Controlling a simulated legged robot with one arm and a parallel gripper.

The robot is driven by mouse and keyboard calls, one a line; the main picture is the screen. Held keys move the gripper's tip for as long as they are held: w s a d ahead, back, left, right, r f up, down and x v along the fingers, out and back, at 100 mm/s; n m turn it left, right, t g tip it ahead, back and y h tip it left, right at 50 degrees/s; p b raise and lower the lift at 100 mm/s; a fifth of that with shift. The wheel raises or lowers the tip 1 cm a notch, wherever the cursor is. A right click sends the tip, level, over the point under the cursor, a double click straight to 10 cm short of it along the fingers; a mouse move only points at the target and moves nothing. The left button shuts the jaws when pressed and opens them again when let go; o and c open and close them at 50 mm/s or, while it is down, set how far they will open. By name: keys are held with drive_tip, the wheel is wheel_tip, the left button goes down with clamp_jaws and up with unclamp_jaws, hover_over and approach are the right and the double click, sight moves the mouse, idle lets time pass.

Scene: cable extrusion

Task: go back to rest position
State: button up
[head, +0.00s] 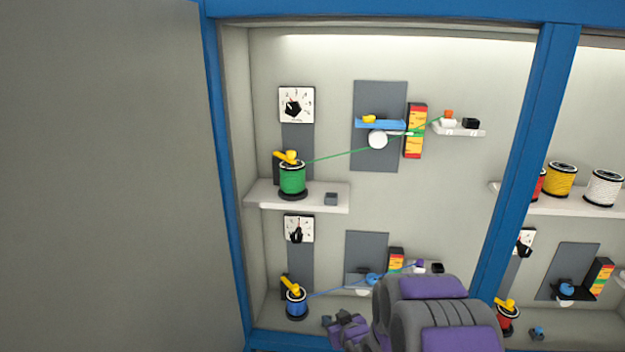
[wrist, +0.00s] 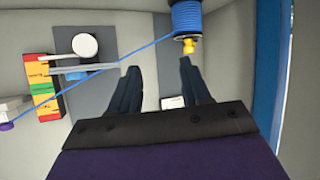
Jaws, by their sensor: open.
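My gripper (wrist: 158,72) is open and empty in the wrist view, its two dark fingers apart. In the head view my gripper (head: 343,326) shows low, right of the blue cable spool (head: 297,303), with my purple and grey arm at the bottom. The blue spool also shows in the wrist view (wrist: 187,17), beyond the right finger. A blue cable (wrist: 140,53) runs from it past a white roller (wrist: 85,46) toward a purple piece (wrist: 6,127). The cable passes beyond my fingertips, and I cannot tell the gap. No object shows between the fingers.
A green spool (head: 292,180) stands on the upper shelf (head: 262,196), its green cable running to the upper right. Dials (head: 297,105) hang on the back wall. A blue post (head: 526,160) divides this cabinet from the right one. A grey panel (head: 100,180) fills the left.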

drive_tip(key=s+d+r+m+g+h, duration=0.1)
drive_tip(key=s+d+r+g+h, duration=0.2)
drive_tip(key=s+d+r, duration=0.3)
drive_tip(key=s+r+m+g, duration=0.1)
drive_tip(key=s+r+g, duration=0.4)
drive_tip(key=s, duration=1.5)
drive_tip(key=s+d+r+m+g, duration=0.1)
drive_tip(key=s+r+g, duration=0.4)
drive_tip(key=s, duration=1.5)
drive_tip(key=shift+s+d+r+m+g+h, duration=0.2)
drive_tip(key=shift+s+r+m+g+h, duration=0.15)
drive_tip(key=shift+r+m, duration=0.45)
